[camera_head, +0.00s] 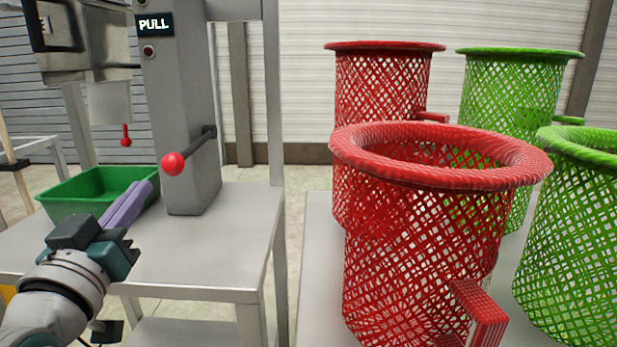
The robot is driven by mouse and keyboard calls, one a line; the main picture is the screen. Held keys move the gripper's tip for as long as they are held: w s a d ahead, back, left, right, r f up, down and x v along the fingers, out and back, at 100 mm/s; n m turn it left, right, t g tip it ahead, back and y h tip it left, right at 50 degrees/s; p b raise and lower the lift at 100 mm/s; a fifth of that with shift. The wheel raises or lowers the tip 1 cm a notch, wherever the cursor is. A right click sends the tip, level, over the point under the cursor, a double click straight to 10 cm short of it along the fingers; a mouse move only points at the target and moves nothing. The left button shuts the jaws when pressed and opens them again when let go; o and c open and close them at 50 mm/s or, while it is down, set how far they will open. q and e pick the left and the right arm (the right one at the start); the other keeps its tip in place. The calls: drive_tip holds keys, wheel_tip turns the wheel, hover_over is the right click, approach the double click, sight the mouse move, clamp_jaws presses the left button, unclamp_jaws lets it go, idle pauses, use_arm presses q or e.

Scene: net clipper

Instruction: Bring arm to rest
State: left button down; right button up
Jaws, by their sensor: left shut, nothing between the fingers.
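My left gripper (127,206) comes in from the lower left. Its purple fingers are shut and empty, pointing up and to the right above the grey table (225,240). The fingertips overlap the right end of a green tray (80,195) in the picture; I cannot tell whether they touch it. A grey clipper machine (180,110) stands just beyond, with a "PULL" display (154,25) and a lever ending in a red ball (173,164). The ball is to the right of and above the fingertips, apart from them in the picture. My right gripper is not in view.
Two red mesh baskets (430,255) (382,85) and two green mesh baskets (575,240) (515,95) stand on a grey surface (322,285) at the right. A gap separates that surface from the table. A small red piece (126,138) hangs above the tray.

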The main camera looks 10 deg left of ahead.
use_arm(q)
drive_tip(key=s+d+r+m+g+h+p, duration=0.35)
drive_tip(key=s+d+g+h+p, duration=0.2)
drive_tip(key=d+p, duration=0.4)
drive_tip(key=s+d+r+m+g+p, duration=0.25)
drive_tip(key=s+g+p, duration=0.3)
drive_tip(key=s, duration=0.45)
drive_tip(key=s+d+r+m+g+p, duration=0.1)
drive_tip(key=s+r+g+p, duration=0.25)
drive_tip(key=s+p, duration=0.4)
wheel_tip(320, 180, up, 37)
drive_tip(key=s+g+p, duration=0.1)
drive_tip(key=s+p, duration=0.1)
drive_tip(key=p, duration=3.3)
drive_tip(key=shift+s+d+f, duration=0.15)
drive_tip(key=shift+s+f, duration=0.05)
drive_tip(key=shift+s, duration=0.1)
drive_tip(key=shift+f, duration=0.15)
